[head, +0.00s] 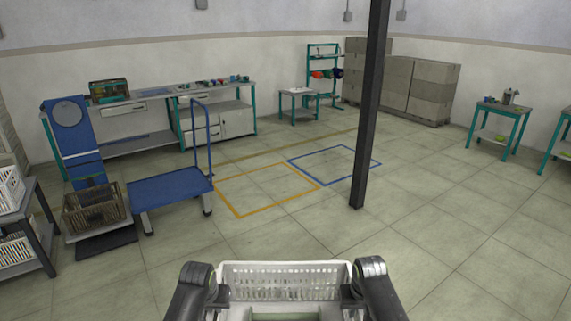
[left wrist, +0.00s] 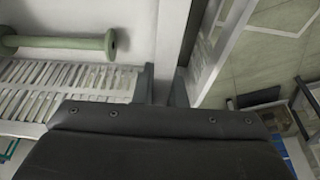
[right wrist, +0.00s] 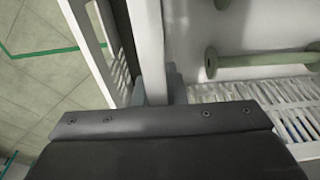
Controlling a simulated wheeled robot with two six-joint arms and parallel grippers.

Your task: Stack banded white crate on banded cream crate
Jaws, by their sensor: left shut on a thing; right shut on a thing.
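A white slatted crate (head: 285,281) is at the bottom middle of the head view, held between my two arms. My left gripper (left wrist: 163,86) is shut on one side wall of this crate, and my right gripper (right wrist: 156,86) is shut on the opposite side wall. A pale green bobbin lies inside the crate, seen in the left wrist view (left wrist: 60,41) and the right wrist view (right wrist: 260,60). No band shows on the parts of the crate in view. I cannot pick out a banded cream crate; a tan crate (head: 95,207) stands low at the left.
A blue cart (head: 170,187) stands left of a yellow floor outline (head: 240,216). A blue outline (head: 370,165) lies beyond, beside a dark post (head: 369,110). White crates (head: 12,190) sit on a rack at the left edge.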

